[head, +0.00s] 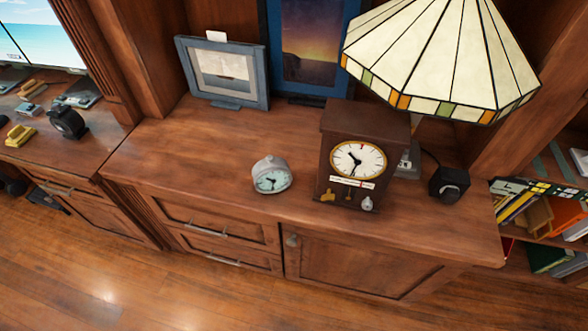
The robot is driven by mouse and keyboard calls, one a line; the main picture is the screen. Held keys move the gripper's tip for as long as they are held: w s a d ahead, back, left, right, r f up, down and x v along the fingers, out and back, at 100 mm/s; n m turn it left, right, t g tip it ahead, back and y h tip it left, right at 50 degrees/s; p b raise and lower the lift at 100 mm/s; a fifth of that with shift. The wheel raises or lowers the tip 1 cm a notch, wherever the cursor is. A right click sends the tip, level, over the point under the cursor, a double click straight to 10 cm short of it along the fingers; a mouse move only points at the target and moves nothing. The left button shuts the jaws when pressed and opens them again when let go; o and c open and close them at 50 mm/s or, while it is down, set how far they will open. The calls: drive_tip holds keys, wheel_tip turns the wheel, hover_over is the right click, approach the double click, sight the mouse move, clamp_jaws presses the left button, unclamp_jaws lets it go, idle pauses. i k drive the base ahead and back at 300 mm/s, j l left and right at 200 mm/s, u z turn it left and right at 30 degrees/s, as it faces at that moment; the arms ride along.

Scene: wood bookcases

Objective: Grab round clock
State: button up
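A small round clock (271,176) with a grey case and a pale teal face stands on the wooden cabinet top, close to its front edge. To its right, a short gap away, is a dark brown boxy clock (337,147) with a round white dial and small ornaments at its base. My gripper is not in view, and nothing touches the round clock.
A stained-glass lamp (440,60) overhangs the cabinet at the right. Picture frames (222,101) stand at the back. A small black object (449,185) sits right. The cabinet top (190,150) is clear left of the round clock. Wooden floor (130,285) lies in front.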

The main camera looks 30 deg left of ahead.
sight(278, 170)
drive_tip(key=i+j+z, duration=0.1)
drive_tip(key=j, duration=0.3)
drive_tip(key=i+j+z, duration=0.1)
drive_tip(key=j, duration=0.35)
drive_tip(key=i+j+z, duration=0.1)
drive_tip(key=j, duration=0.3)
drive_tip(key=k+j+z, duration=0.1)
drive_tip(key=j, duration=0.25)
drive_tip(key=k+j, duration=0.15)
drive_tip(key=j, duration=0.25)
drive_tip(key=k+j+z, duration=0.15)
drive_tip(key=j, duration=0.2)
drive_tip(key=k+j, duration=0.1)
drive_tip(key=j, duration=0.25)
drive_tip(key=z, duration=0.05)
